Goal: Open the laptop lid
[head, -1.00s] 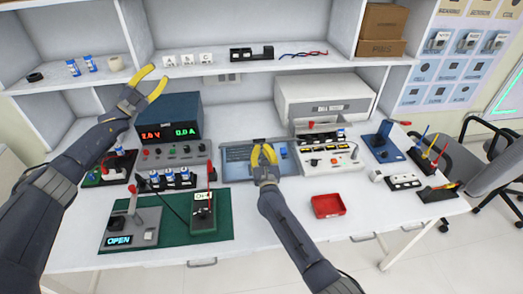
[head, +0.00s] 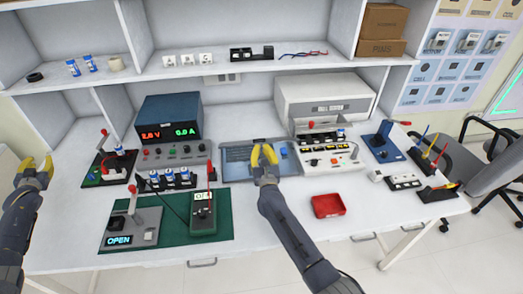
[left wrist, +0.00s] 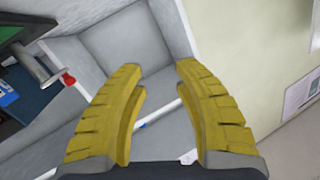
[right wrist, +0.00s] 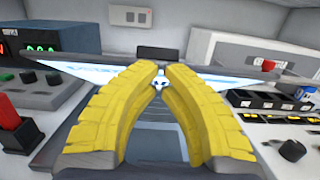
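The laptop (head: 238,153) lies on the table between the power supply and the white instrument. In the right wrist view its lid (right wrist: 100,72) looks raised at an angle, with a bright bluish strip showing below its dark edge and the dark base (right wrist: 150,140) nearer me. How far it is raised I cannot tell. My right gripper (head: 263,152) is at the laptop, its fingertips (right wrist: 162,70) nearly together and overlapping the lid edge in the view; contact is unclear. Nothing shows held. My left gripper (head: 37,166) is open and empty at the far left, away from the laptop.
The power supply (head: 170,122) stands left of the laptop, and the white instrument (head: 325,100) stands behind right. A green mat (head: 180,218) with devices lies front left. Bare tabletop lies in front of the laptop.

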